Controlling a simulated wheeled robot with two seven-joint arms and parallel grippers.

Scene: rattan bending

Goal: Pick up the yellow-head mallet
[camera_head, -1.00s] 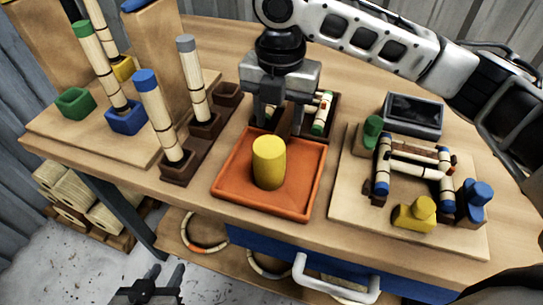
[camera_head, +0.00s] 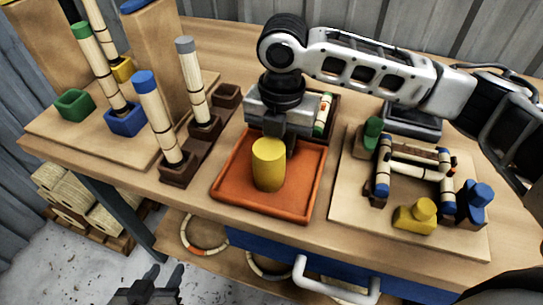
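The yellow-head mallet (camera_head: 268,166) shows its upright yellow cylinder head in the orange tray (camera_head: 228,190). Its handle is mostly hidden behind the head and under my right gripper. My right gripper (camera_head: 279,140) comes down just behind the yellow head, over the tray's back edge. Its fingers are partly hidden by the head and overlap in this view, so I cannot tell whether they are closed on the handle. My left gripper (camera_head: 165,276) is low at the bottom left, in front of the table, with its two fingers apart and nothing between them.
Rattan poles with coloured ends stand in brown holders (camera_head: 178,170) at the left. At the right, a board (camera_head: 350,215) holds a rattan frame (camera_head: 415,165) among coloured blocks. A dark box (camera_head: 325,130) with a green-ended piece sits behind the tray. A blue drawer (camera_head: 265,246) is below.

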